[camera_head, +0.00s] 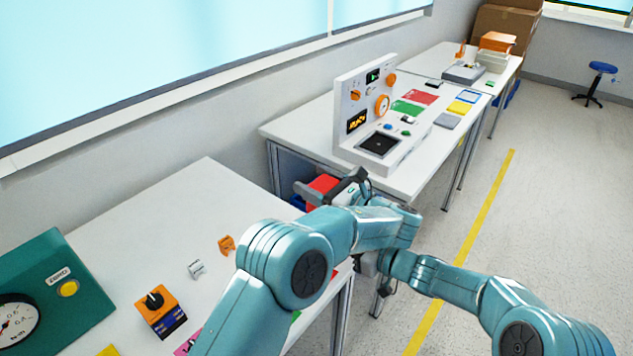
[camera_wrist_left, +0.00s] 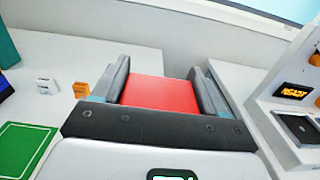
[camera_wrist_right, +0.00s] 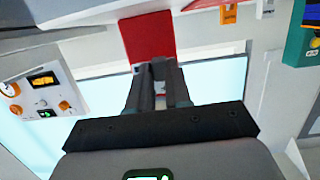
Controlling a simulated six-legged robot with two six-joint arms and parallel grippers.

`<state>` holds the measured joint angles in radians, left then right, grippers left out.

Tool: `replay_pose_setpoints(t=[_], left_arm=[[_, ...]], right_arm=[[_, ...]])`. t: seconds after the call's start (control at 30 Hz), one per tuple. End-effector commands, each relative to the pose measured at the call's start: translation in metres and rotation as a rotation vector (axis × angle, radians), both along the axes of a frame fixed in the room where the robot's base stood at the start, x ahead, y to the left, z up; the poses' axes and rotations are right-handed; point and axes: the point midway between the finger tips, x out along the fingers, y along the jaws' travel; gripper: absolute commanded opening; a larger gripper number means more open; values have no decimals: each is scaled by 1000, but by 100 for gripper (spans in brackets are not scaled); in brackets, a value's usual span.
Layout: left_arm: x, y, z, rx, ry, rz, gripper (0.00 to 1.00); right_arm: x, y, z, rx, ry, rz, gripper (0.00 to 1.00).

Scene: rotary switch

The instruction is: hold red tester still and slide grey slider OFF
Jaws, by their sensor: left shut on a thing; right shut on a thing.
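The red tester (camera_head: 322,184) is between the fingers of my left gripper (camera_head: 330,190), near the gap between the two tables. In the left wrist view the red tester (camera_wrist_left: 160,93) fills the space between the two dark fingers. My right gripper (camera_wrist_right: 158,70) is closed to a narrow gap, with its fingertips at the lower edge of the red tester (camera_wrist_right: 147,38). A small light-grey piece, apparently the grey slider (camera_wrist_right: 158,84), shows between those fingers. Its position along its track cannot be told. In the head view my left arm mostly hides the right gripper.
The near white table (camera_head: 190,215) holds a teal gauge box (camera_head: 50,290), an orange rotary switch box (camera_head: 160,310) and small clips. The far table carries a white control panel (camera_head: 365,105) and coloured mats. Open floor lies to the right.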

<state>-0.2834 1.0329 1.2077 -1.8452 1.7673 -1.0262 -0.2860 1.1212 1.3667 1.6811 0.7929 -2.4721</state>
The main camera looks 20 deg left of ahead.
Motion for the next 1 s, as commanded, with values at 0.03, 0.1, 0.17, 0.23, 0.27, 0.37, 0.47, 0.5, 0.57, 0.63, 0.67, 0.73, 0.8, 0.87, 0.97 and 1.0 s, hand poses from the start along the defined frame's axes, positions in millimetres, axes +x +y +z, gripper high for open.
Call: replay_pose_setpoints(t=[0.03,0.1,0.17,0.23,0.27,0.37,0.47,0.5,0.57,0.63,0.67,0.73,0.8,0.87,0.97,1.0], left_arm=[[0,0,-1,0,1,1,28],[0,0,-1,0,1,1,28],[0,0,-1,0,1,1,28],[0,0,-1,0,1,1,28],[0,0,-1,0,1,1,28],[0,0,-1,0,1,1,28],[0,0,0,0,1,0,28],[0,0,0,0,1,0,28],[0,0,0,0,1,0,28],[0,0,0,0,1,1,28],[0,0,-1,0,1,1,28],[0,0,-1,0,1,0,28],[0,0,-1,0,1,0,28],[0,0,-1,0,1,0,28],[0,0,-1,0,1,0,28],[0,0,-1,0,1,0,28]], right_arm=[[-1,0,1,1,0,0,0],[-2,0,1,1,-1,-1,25],[-2,0,1,1,-1,-1,43],[-2,0,1,1,-1,-1,43],[-2,0,1,0,-1,-1,43],[-2,0,0,0,-1,-1,43],[-2,-1,1,0,0,-1,43],[-2,-3,1,0,0,-2,43],[-3,-8,2,0,0,-2,43],[-5,-14,3,0,0,-2,43],[-6,-16,4,0,0,-2,43],[-7,-22,5,-1,1,-2,43],[-9,-28,6,0,1,-2,43],[-10,-33,7,0,0,-2,43],[-13,-40,9,0,-1,-1,43],[-14,-43,9,0,-1,-1,43]])
